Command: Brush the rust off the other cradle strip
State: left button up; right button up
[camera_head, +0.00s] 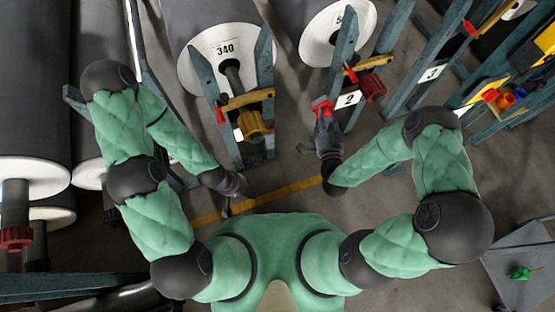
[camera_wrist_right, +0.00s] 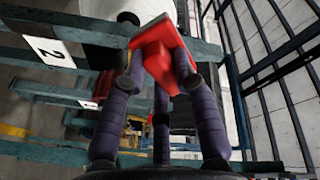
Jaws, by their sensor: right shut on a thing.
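My right gripper (camera_head: 322,128) is shut on a red block-like tool (camera_head: 321,107), apparently the brush. In the right wrist view the red tool (camera_wrist_right: 165,52) sits between the dark fingers (camera_wrist_right: 158,95); its bristles cannot be made out. It is close to the blue-grey cradle frame (camera_head: 341,45) with the white "2" sign (camera_head: 348,99); whether it touches is unclear. Another cradle frame (camera_head: 264,58) stands left, under the roll marked 340 (camera_head: 222,48). Rust on either is too small to tell. My left gripper (camera_head: 229,207) hangs low by the yellow floor line; its opening is unclear.
A second roll (camera_head: 318,35) lies behind the "2" sign. A yellow-brown clamp (camera_head: 252,120) and a dark red one (camera_head: 372,87) stick out from the frames. A grey surface (camera_head: 525,258) with a green item (camera_head: 520,272) is at lower right. Floor by the yellow line (camera_head: 285,191) is clear.

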jog(key=w+a+f+n+y, duration=0.1)
jog(key=w+a+f, duration=0.2)
jog(key=f, duration=0.6)
jog(key=w+a+f+n+y, duration=0.15)
jog(key=w+f, duration=0.25)
jog(key=f, duration=0.5)
jog(key=s+a+f+y, duration=0.1)
jog(key=s+a+f, duration=0.2)
jog(key=a+f, duration=0.45)
jog(key=s+a+f+y, duration=0.2)
jog(key=s+a+f, duration=0.15)
jog(key=f, duration=0.65)
jog(key=x, duration=0.6)
jog(key=shift+f+n+g+b, duration=0.3)
jog(key=shift+n+g, duration=0.1)
jog(key=shift+n, duration=0.05)
jog(key=shift+x, duration=0.95)
jog(key=d, duration=0.2)
jog(key=w+d, duration=0.1)
jog(key=shift+w+d, duration=0.15)
jog(key=shift+d, duration=0.25)
